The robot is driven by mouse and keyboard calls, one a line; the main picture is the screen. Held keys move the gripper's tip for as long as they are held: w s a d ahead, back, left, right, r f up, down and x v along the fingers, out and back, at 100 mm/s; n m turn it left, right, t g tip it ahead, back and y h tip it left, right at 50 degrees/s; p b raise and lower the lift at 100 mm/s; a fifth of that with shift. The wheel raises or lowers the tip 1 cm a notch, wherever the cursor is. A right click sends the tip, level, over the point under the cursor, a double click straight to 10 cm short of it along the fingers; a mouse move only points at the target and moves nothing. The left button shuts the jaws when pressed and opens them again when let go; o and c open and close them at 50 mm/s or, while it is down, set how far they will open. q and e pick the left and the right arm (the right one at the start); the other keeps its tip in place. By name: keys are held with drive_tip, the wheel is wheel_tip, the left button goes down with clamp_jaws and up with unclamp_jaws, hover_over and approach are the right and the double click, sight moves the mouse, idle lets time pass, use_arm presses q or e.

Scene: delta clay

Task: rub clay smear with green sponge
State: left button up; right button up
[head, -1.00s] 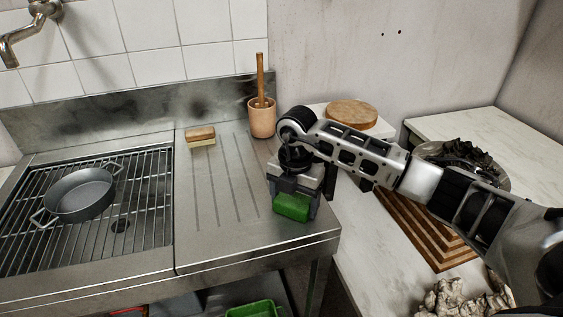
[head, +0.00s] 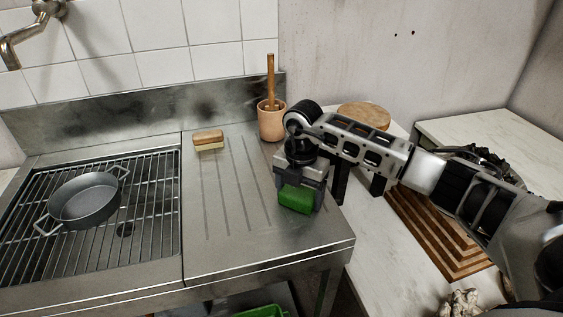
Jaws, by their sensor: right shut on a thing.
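My right gripper (head: 299,185) reaches in from the right and points down over the right part of the steel drainboard (head: 215,225). It is shut on the green sponge (head: 296,199), which sits low between its fingers near the drainboard's right front edge. I cannot tell whether the sponge touches the steel. I cannot make out a clay smear on the drainboard; part of the surface is hidden behind the gripper. My left gripper is not in view.
A wooden brush (head: 208,139) lies at the back of the drainboard, near a terracotta pot (head: 271,124) with a wooden handle in it. A grey two-handled pan (head: 85,199) stands on the rack at left. Stepped wooden boards (head: 440,235) lie right. The drainboard's middle is clear.

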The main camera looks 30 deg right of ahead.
wheel_tip(320, 180, up, 4)
drive_tip(key=shift+f+p, duration=0.15)
drive_tip(key=shift+p, duration=1.05)
drive_tip(key=shift+r+p, duration=0.55)
drive_tip(key=shift+r, duration=0.1)
drive_tip(key=shift+r+p, duration=0.35)
drive_tip(key=shift+r, duration=0.05)
drive_tip(key=shift+r+p, duration=0.3)
drive_tip(key=shift+r, duration=0.9)
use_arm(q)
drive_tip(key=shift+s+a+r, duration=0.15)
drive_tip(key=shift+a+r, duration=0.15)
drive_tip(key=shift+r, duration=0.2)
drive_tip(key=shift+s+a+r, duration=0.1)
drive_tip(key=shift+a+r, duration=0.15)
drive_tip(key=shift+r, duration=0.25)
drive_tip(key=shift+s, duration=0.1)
